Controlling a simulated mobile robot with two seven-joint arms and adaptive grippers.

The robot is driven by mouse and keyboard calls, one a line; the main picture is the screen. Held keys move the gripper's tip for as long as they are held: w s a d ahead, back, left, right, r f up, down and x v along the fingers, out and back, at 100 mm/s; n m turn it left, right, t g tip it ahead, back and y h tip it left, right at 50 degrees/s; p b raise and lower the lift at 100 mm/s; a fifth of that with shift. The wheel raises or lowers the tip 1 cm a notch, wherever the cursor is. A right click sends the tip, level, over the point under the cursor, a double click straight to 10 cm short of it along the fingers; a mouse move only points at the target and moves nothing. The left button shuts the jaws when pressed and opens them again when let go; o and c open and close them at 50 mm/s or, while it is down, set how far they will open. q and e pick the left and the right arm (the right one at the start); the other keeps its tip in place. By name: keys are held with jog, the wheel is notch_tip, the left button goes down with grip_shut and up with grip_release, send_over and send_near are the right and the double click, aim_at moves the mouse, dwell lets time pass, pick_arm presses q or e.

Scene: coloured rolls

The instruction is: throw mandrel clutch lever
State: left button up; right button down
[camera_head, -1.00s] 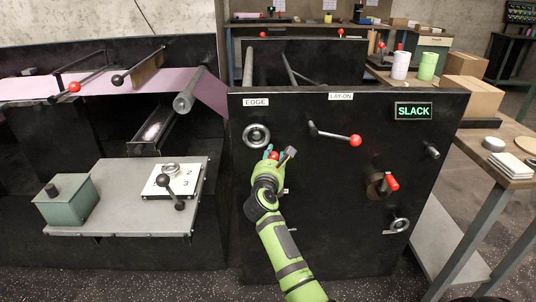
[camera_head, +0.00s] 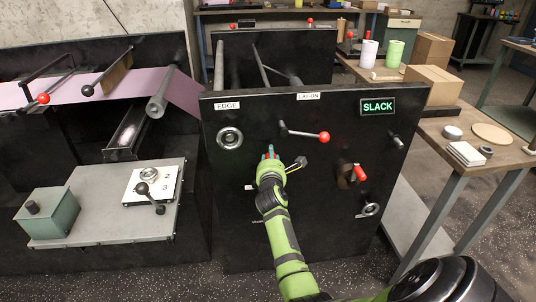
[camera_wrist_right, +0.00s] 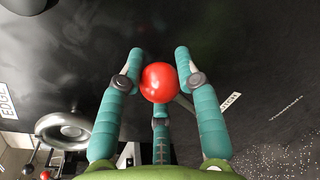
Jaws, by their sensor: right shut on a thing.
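The lever's red ball knob (camera_wrist_right: 159,82) sits between the teal fingers of my right gripper (camera_wrist_right: 160,75) in the wrist view. A grey shaft shows just behind it. In the head view my right gripper (camera_head: 270,157) is at the middle of the black panel (camera_head: 215,225), right of and below the EDGE handwheel (camera_head: 230,138), and hides most of the lever. The gripper is shut on the knob. A white label (camera_wrist_right: 230,102) beside the lever is only partly readable in the wrist view. My left gripper is not in view.
A red-knobbed lever (camera_head: 323,137) under the LAY-ON label is above right of my gripper. A red-handled crank (camera_head: 360,172) and a small handwheel (camera_head: 371,209) are farther right. A green SLACK display (camera_head: 378,107) is at the panel's upper right.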

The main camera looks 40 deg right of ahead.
jog(key=shift+s+d+f, duration=0.15)
jog(key=shift+f, duration=0.05)
jog(key=c, duration=1.1)
grip_release()
jog(key=shift+c, duration=0.2)
jog(key=v, duration=1.2)
